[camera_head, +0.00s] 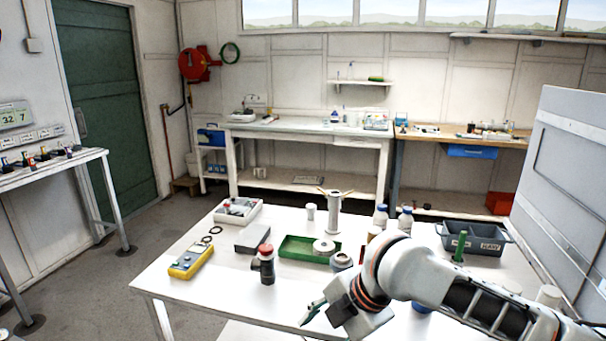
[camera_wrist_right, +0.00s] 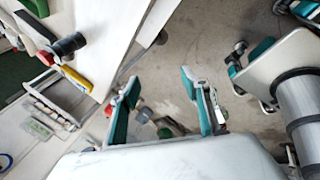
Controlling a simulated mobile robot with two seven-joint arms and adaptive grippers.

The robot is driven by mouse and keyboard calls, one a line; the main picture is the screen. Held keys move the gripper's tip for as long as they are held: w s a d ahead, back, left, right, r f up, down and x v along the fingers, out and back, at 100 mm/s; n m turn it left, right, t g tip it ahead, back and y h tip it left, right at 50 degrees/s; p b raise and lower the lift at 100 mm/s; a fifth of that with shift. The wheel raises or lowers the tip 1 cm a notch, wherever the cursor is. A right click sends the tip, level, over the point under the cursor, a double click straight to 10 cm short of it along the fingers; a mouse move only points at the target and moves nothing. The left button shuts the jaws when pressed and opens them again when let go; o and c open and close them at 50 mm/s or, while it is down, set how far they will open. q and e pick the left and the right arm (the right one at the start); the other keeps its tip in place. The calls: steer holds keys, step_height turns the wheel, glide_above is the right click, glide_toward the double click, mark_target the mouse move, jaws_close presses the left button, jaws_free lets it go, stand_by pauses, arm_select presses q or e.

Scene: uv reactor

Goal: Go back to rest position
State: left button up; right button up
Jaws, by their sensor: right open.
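My right arm reaches in from the right over the white table (camera_head: 190,292) in the head view. Its gripper (camera_head: 312,314) is above the table's front part, and its fingers are partly hidden by its own body. In the right wrist view the two teal fingers (camera_wrist_right: 160,78) stand apart with nothing between them, and the grey floor shows behind. The gripper is open and empty.
A grey panel (camera_head: 565,180) rises at the right.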

step_height(320, 180, down, 13)
steer(key=a+m+t+y, duration=0.3)
steer(key=m+t+y, duration=0.1)
steer(key=m, duration=0.8)
steer(key=s+d+f+m+t+h, duration=0.2)
steer(key=s+d+f+m+h, duration=0.1)
steer(key=s+d+f, duration=0.5)
steer(key=s+d+f+m+t+h, duration=0.1)
steer(key=s+d+f+m+h, duration=0.2)
steer(key=s+d+f+m, duration=0.2)
steer(key=s+d+f, duration=0.3)
steer(key=d+f, duration=0.1)
steer(key=d, duration=0.3)
steer(key=shift+m+t, duration=0.4)
